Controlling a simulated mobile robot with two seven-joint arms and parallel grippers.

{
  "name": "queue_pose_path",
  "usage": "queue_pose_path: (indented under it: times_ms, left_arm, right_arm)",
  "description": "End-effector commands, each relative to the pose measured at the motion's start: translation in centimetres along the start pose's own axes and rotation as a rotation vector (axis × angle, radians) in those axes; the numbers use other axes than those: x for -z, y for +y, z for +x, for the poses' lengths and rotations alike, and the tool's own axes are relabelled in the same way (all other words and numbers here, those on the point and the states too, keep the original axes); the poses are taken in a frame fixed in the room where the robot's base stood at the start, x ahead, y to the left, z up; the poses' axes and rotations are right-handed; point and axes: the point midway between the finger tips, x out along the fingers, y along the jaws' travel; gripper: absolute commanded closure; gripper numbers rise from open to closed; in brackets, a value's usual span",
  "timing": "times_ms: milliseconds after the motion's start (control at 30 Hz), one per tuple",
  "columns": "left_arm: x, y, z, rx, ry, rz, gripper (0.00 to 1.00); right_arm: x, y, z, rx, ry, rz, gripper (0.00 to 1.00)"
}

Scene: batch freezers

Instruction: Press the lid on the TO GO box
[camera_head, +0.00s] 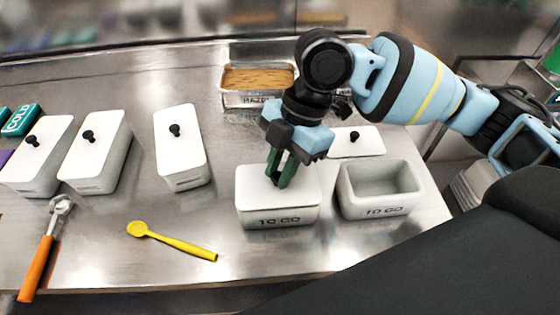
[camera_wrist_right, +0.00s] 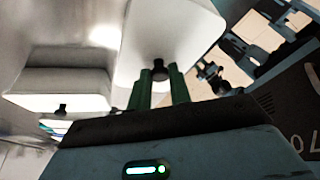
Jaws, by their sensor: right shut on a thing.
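A white TO GO box (camera_head: 278,218) stands on the steel counter with a white lid (camera_head: 250,180) on top. I cannot tell whether the lid sits fully down. My right gripper (camera_head: 281,180) points down at the lid's middle, its green fingers shut on the lid's knob. In the right wrist view the black knob (camera_wrist_right: 160,70) shows at the fingertips (camera_wrist_right: 159,78), against the white lid (camera_wrist_right: 165,28). A second TO GO box (camera_head: 373,209) stands open and empty just to the right. A loose white lid (camera_head: 345,149) with a black knob lies behind it. My left gripper is not in view.
Several white lidded boxes (camera_head: 182,145) stand to the left. A metal tub (camera_head: 238,98) with tan contents is behind my gripper. A yellow spoon (camera_head: 180,243) and an orange-handled scoop (camera_head: 38,265) lie at the front left. The counter between spoon and TO GO box is clear.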

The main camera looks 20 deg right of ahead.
Motion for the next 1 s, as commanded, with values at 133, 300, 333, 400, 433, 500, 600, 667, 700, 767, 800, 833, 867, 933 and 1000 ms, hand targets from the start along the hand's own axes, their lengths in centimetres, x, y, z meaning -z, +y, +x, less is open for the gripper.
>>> queue_pose_path:
  times_ms: [133, 300, 333, 400, 433, 500, 600, 667, 700, 767, 800, 833, 867, 933, 1000]
  left_arm:
    - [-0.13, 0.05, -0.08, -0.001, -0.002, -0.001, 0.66]
    - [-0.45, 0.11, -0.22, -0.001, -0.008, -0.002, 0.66]
    - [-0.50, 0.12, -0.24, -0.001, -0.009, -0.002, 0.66]
    - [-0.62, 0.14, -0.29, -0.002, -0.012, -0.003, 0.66]
    - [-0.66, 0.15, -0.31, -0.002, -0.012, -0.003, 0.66]
    - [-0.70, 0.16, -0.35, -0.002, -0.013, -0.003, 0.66]
    - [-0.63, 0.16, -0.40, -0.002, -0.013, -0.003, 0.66]
    - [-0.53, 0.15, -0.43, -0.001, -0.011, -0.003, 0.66]
    - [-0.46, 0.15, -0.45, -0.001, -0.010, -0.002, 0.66]
    - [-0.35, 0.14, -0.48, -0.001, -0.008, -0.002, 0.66]
    - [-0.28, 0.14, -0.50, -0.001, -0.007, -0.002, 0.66]
    - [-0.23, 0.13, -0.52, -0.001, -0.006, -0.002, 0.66]
    - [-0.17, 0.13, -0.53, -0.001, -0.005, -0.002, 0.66]
    - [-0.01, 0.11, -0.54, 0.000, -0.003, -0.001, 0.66]
    - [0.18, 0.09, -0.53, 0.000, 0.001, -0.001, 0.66]
  right_arm:
    - [0.00, 0.00, -0.02, 0.000, 0.000, 0.000, 1.00]
    - [0.00, 0.00, -0.02, 0.000, 0.000, 0.000, 1.00]
    - [0.00, 0.00, -0.02, 0.000, 0.000, 0.000, 1.00]
    - [0.00, 0.00, -0.02, 0.000, 0.000, 0.000, 1.00]
    - [0.00, 0.00, -0.02, 0.000, 0.000, 0.000, 1.00]
    - [0.00, 0.00, -0.03, 0.000, 0.000, 0.000, 1.00]
    - [0.01, 0.00, -0.05, 0.000, 0.000, 0.000, 1.00]
    - [0.02, 0.00, -0.07, 0.000, 0.000, 0.000, 1.00]
    - [0.03, 0.00, -0.07, 0.000, 0.000, 0.000, 1.00]
    - [0.03, 0.00, -0.08, 0.000, 0.000, 0.000, 1.00]
    - [0.03, 0.00, -0.07, 0.000, 0.000, 0.000, 1.00]
    - [0.03, 0.00, -0.07, 0.000, 0.000, 0.001, 1.00]
    - [0.03, 0.00, -0.07, 0.000, 0.000, 0.001, 1.00]
    - [0.02, 0.00, -0.06, 0.000, 0.000, 0.001, 1.00]
    - [0.02, 0.00, -0.06, 0.000, 0.000, 0.000, 1.00]
